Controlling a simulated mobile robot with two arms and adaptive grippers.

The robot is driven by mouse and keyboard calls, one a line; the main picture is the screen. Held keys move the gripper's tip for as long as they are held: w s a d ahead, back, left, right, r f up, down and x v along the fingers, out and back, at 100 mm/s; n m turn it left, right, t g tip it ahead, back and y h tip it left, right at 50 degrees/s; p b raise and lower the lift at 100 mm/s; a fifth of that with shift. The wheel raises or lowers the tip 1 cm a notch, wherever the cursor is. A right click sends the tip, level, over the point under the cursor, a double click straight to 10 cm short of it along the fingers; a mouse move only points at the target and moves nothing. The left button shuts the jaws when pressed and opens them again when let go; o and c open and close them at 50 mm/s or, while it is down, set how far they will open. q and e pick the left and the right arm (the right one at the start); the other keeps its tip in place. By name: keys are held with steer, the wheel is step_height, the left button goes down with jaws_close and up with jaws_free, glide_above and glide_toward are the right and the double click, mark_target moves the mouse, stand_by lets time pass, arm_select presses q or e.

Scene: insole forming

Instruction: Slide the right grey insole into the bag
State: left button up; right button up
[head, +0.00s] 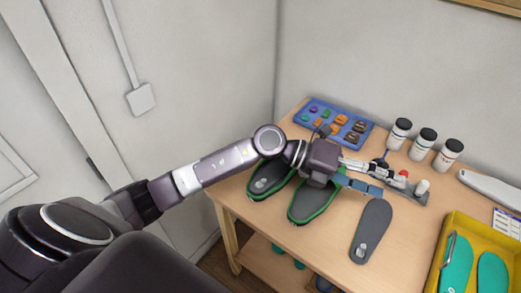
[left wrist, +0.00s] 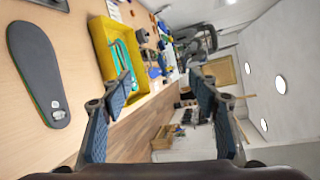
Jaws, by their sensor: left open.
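A grey insole (head: 371,230) lies flat on the table, in front of my left gripper (head: 372,178) in the head view. A dark insole with a pale mark near one end (left wrist: 38,75) lies at the left of the left wrist view. My left gripper is open and empty, with its blue-padded fingers (left wrist: 155,100) spread wide and clear of the insole. Two dark insoles with green edges, one left (head: 270,182) and one nearer the gripper (head: 312,203), lie partly under my left arm. I cannot make out a bag. My right gripper is not clearly seen.
A yellow tray (head: 438,262) with teal insoles stands at the right; it also shows in the left wrist view (left wrist: 103,50). Several white bottles (head: 421,144) and a blue tray (head: 308,122) of small coloured pieces stand at the back.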

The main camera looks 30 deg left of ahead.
arm_select(q)
steer(key=a+f+m+g+y, duration=0.2)
steer(key=a+f+y, duration=0.3)
steer(key=a+f, duration=0.2)
steer(key=n+g+y, duration=0.1)
steer(key=g+y, duration=0.1)
steer(key=y, duration=0.8)
glide_above(259, 185)
step_height(259, 185, down, 2)
step_height(259, 185, down, 8)
steer(key=b, duration=0.4)
steer(key=shift+s+r, duration=0.1)
steer(key=shift+r, duration=0.15)
steer(key=shift+f+b, duration=0.5)
steer(key=shift+f, duration=0.05)
steer(key=shift+f+b, duration=2.1)
steer(key=shift+f, duration=0.65)
steer(key=shift+r, duration=0.1)
